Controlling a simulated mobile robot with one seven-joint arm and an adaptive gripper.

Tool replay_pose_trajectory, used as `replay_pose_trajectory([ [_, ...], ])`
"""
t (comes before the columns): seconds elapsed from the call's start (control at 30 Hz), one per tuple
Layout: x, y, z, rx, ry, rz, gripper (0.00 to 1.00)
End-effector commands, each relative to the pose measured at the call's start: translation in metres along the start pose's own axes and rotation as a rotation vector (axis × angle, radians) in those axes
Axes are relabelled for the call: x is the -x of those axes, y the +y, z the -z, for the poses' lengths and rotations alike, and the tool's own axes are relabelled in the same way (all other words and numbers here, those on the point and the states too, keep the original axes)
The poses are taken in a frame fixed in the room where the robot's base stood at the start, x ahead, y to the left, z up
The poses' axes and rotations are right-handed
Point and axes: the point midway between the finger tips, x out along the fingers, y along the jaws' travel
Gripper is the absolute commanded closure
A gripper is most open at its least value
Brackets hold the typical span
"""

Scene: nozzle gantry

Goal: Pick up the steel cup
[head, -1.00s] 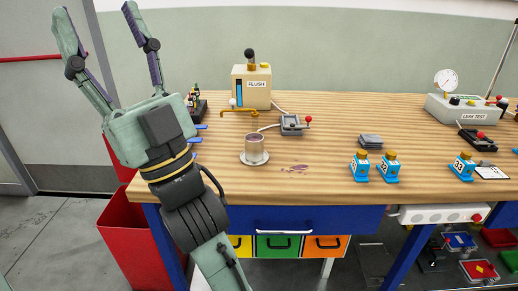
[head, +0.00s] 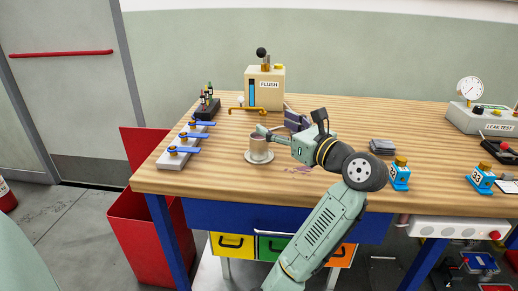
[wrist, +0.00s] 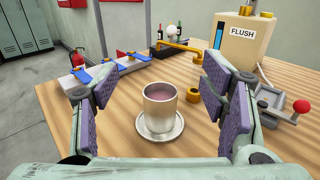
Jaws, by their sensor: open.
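The steel cup (wrist: 160,107) stands upright on a round saucer (wrist: 172,134) on the wooden table, with a pinkish-purple content visible inside. In the head view the cup (head: 257,144) is at the left part of the table, in front of the flush unit. My gripper (wrist: 153,92) is open, with its purple-padded fingers to the left and right of the cup in the wrist view. The cup lies ahead between the fingers, and I see no contact. In the head view my gripper (head: 277,136) reaches in from the right and partly overlaps the cup.
The flush unit (head: 265,87) with its brass spout (wrist: 180,47) stands behind the cup. Blue-handled valves (head: 184,138) are on the left. A small box with a red-knobbed lever (wrist: 270,109) stands to the right. The front left tabletop is clear.

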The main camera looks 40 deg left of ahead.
Motion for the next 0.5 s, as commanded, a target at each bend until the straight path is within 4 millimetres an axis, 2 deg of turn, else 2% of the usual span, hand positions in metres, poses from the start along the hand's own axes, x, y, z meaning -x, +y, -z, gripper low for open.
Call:
replay_pose_trajectory([
  [0.37, 0.0, 0.001, 0.078, -0.007, 0.006, -0.001, 0.34],
  [0.5, -0.019, 0.001, 0.073, -0.004, 0.002, -0.002, 0.34],
])
